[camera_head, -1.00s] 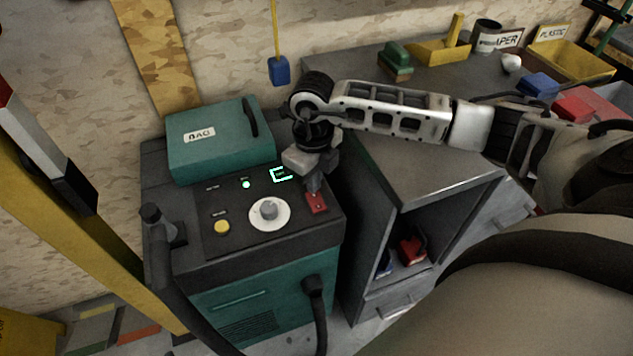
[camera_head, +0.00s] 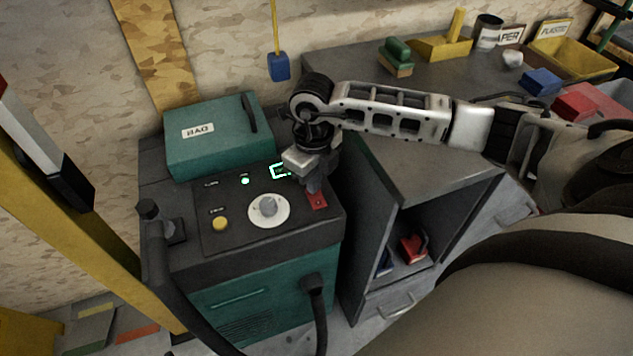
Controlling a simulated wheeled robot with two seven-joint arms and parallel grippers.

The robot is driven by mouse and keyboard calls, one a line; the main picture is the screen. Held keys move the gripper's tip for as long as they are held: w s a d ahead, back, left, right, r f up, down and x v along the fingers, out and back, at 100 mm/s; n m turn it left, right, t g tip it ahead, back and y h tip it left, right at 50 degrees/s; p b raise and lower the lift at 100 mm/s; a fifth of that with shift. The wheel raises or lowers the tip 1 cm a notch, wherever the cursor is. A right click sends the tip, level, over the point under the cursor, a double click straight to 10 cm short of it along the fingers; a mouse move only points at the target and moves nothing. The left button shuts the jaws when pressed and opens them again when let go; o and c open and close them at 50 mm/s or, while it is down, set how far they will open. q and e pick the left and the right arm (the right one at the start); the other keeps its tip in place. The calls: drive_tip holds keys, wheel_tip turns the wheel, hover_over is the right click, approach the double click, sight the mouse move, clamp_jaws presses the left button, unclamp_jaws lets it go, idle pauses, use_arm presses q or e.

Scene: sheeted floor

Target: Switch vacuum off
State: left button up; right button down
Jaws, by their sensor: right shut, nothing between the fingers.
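The vacuum (camera_head: 260,291) is a teal and dark grey cabinet left of centre, with a teal bag box (camera_head: 212,150) on top. Its sloped panel carries a lit green lamp (camera_head: 245,181), a green outlined display (camera_head: 279,171) partly behind my gripper, a round white dial (camera_head: 268,209), a yellow button (camera_head: 220,223) and a red switch plate (camera_head: 318,201). My right gripper (camera_head: 314,186) is shut and points down just above the red switch plate, hiding its upper part. I cannot tell whether the fingertips touch it. My left gripper is not in view.
A grey workbench (camera_head: 440,150) stands to the right with bins and blocks on it. A blue tag (camera_head: 279,67) hangs on a yellow cord behind. A black hose (camera_head: 160,270) rises at the vacuum's left, and a yellow post (camera_head: 75,225) stands further left.

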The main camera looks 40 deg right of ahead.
drive_tip(key=shift+f+b, duration=0.35)
drive_tip(key=shift+f, duration=0.15)
drive_tip(key=shift+r, duration=0.15)
drive_tip(key=shift+r+p, duration=2.55)
drive_tip(key=shift+r, duration=0.95)
